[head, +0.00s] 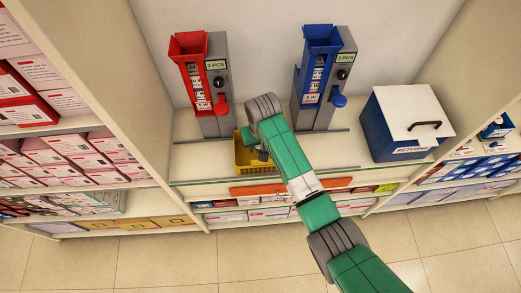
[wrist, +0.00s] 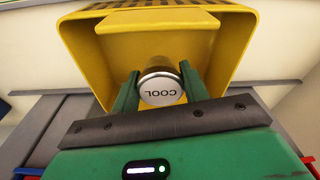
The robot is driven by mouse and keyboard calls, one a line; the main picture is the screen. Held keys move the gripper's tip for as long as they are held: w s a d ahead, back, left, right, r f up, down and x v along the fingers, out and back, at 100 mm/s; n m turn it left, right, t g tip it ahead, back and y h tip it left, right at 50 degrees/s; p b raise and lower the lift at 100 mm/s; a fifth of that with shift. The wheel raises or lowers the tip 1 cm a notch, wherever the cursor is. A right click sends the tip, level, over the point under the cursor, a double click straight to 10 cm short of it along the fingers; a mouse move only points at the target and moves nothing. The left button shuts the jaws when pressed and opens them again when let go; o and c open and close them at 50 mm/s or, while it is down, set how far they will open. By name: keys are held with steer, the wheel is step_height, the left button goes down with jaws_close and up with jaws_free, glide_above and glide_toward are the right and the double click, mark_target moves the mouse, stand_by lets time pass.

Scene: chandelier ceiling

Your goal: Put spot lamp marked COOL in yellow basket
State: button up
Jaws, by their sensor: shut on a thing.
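The spot lamp marked COOL (wrist: 160,88) is a short silver cylinder, its label upside down in the wrist view. My gripper (wrist: 158,90) is shut on it, with a green finger on each side. The yellow basket (wrist: 82,45) fills the view behind the lamp, and the lamp appears in front of or within its opening; I cannot tell how deep. In the head view the yellow basket (head: 245,160) stands on the counter, partly covered by my arm. The lamp is hidden there, and my gripper is mostly hidden behind my arm.
A red dispenser (head: 205,85) and a blue dispenser (head: 322,80) stand behind, each with a "3 PCS" sign. A blue box with a white lid (head: 408,115) stands at the right. Shelves of red and white boxes (head: 65,155) line the left. Counter left of the basket is clear.

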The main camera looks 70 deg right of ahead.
step_height(320, 180, down, 4)
steer(key=shift+r+b, duration=0.1)
steer(key=shift+b, duration=0.45)
steer(key=shift+r, duration=0.1)
steer(key=o, duration=1)
steer(key=r+p, duration=0.1)
steer(key=r, duration=0.3)
steer(key=r+p, duration=0.1)
steer(key=r, duration=0.3)
steer(key=s+a+r+p, duration=0.1)
steer(key=r, duration=0.3)
steer(key=shift+a, duration=0.1)
